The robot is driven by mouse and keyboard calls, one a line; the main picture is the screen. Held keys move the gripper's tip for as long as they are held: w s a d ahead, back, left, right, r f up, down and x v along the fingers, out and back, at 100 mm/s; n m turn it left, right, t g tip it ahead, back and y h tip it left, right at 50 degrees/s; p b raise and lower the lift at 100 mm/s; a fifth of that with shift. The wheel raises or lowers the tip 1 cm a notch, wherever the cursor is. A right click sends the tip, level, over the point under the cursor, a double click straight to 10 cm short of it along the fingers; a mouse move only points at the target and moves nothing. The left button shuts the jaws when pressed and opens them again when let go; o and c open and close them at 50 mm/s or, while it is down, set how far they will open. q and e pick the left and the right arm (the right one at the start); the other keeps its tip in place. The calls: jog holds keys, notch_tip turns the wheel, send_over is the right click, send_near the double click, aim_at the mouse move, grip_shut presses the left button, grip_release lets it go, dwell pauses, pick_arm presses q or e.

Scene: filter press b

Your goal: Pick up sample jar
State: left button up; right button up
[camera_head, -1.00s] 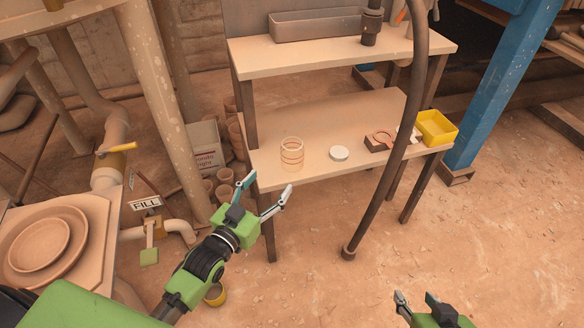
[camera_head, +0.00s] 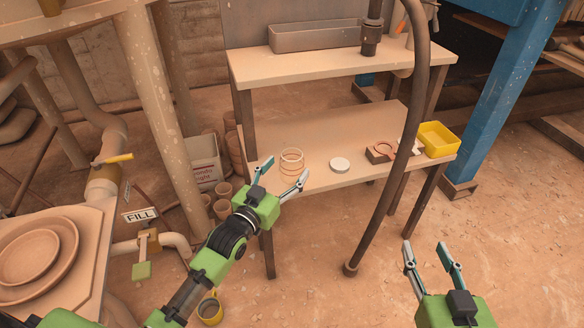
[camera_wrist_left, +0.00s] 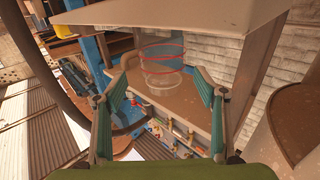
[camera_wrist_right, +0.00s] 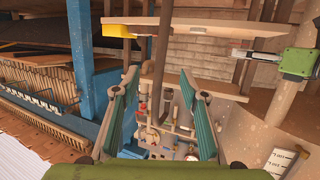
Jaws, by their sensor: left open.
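The sample jar (camera_head: 291,163) is a clear jar with thin reddish rings. It stands upright near the front left of the workbench's lower shelf (camera_head: 330,130). My left gripper (camera_head: 283,175) is open and empty at the shelf's front edge, its fingers pointing toward the jar, which looks just beyond the tips. In the left wrist view the jar (camera_wrist_left: 164,68) shows ahead between the open fingers (camera_wrist_left: 166,88), apart from them. My right gripper (camera_head: 425,248) is open and empty, low in front of the bench at the right; its spread fingers also show in the right wrist view (camera_wrist_right: 160,80).
A white round lid (camera_head: 340,165) lies right of the jar. A brown block with a ring (camera_head: 381,149) and a yellow bin (camera_head: 438,138) are further right. A dark hose (camera_head: 409,120) hangs in front of the shelf. Clay pots (camera_head: 222,208) stand on the floor at left.

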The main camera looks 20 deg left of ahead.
aim_at(286, 170)
pick_arm(q)
jog(key=w+b, duration=0.1)
jog(key=w, duration=0.1)
jog(key=w+f+b, duration=0.1)
jog(key=w, duration=0.1)
jog(key=shift+w+d, duration=0.15)
jog(key=shift+w+r, duration=0.1)
jog(key=shift+w, duration=0.15)
jog(key=c, duration=1.3)
pick_arm(e)
notch_tip(286, 170, up, 11)
jog(key=a+t+y, duration=0.1)
jog(key=t+y, duration=0.1)
jog(key=t, duration=0.3)
jog(key=shift+w+a+t, duration=0.25)
jog(key=shift+t, duration=0.15)
